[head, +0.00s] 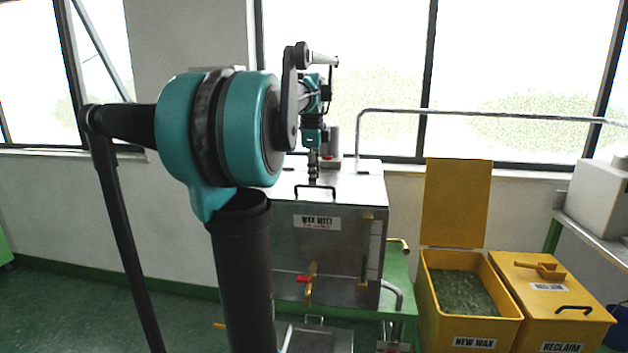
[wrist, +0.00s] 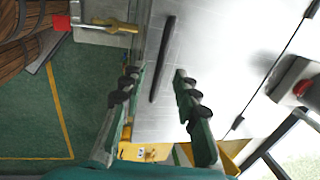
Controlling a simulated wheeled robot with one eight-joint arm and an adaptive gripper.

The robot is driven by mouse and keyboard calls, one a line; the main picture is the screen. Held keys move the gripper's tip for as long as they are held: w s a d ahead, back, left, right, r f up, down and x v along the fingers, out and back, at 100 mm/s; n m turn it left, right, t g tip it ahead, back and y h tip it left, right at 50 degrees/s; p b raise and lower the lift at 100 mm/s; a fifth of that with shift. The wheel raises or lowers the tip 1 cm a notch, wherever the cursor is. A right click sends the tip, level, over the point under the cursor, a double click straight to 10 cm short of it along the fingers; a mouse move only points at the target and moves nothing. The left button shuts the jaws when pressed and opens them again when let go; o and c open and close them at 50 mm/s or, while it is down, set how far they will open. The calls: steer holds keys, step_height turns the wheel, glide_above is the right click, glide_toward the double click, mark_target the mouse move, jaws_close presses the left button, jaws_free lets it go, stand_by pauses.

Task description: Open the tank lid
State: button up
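The steel wax tank (head: 340,245) stands below the window, with a "WAX MELT" label on its front. Its flat lid (head: 358,190) lies shut on top. A black bar handle (head: 316,191) is near the lid's front edge. In the wrist view, the handle (wrist: 161,60) lies on the pale lid (wrist: 220,50). My gripper (head: 313,180) points down over the front part of the lid, close to the handle. In the wrist view, my gripper (wrist: 155,85) is open, with the handle in line with the gap between its fingers. Contact cannot be told.
An open yellow NEW WAX bin (head: 470,310) and a closed RECLAIM bin (head: 550,300) stand right of the tank. A red-handled valve (head: 308,280) sticks out of the tank's front. A grey pipe (head: 480,112) runs behind. A box with a red button (wrist: 300,85) sits behind the lid.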

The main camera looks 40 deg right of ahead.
steer(key=shift+w+d+f, duration=0.1)
steer(key=shift+d+f, duration=0.05)
steer(key=shift+f, duration=0.75)
jaws_close()
